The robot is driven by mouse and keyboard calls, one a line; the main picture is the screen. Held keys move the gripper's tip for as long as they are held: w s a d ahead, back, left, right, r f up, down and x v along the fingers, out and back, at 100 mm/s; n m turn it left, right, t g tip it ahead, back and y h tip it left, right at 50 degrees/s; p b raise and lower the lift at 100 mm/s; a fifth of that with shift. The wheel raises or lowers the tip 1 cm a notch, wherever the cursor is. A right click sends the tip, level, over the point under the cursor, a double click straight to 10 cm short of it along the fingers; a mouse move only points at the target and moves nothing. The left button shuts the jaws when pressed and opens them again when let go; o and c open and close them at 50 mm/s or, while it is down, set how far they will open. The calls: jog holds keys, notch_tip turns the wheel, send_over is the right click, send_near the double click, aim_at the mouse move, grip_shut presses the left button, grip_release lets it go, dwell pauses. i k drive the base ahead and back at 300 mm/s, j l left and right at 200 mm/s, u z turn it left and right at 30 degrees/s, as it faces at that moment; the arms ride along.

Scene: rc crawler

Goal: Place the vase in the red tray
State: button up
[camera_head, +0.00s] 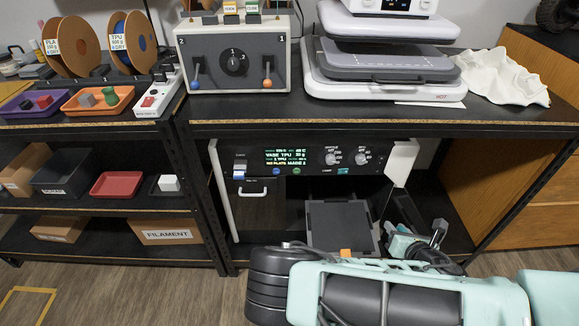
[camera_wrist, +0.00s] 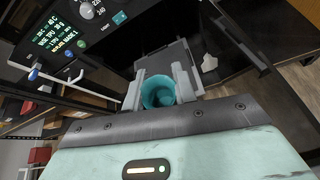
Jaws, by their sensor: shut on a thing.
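In the wrist view my gripper (camera_wrist: 161,84) has its two grey fingers closed on the sides of a teal vase (camera_wrist: 159,96), whose open round mouth faces the camera. Behind the vase is the dark grey plate of the printer. In the head view my arm crosses the lower right, and the gripper end is by the printer's lower right side; the vase cannot be made out there. The red tray (camera_head: 117,184) lies on the middle shelf at the left, well away from my gripper, and looks empty.
The printer's front panel (camera_head: 318,159) and white side posts stand close to my gripper. A dark bin (camera_head: 64,177) and a dark tray with a white block (camera_head: 168,183) flank the red tray. An orange tray (camera_head: 98,101) with small objects, including a green one, is on the shelf above.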

aim_at(118, 185)
jog(key=i+j+z, duration=0.2)
jog(key=j, duration=0.85)
jog(key=i+j+z, duration=0.2)
jog(key=j, duration=0.85)
jog(key=j+z, duration=0.2)
jog(key=j, duration=0.85)
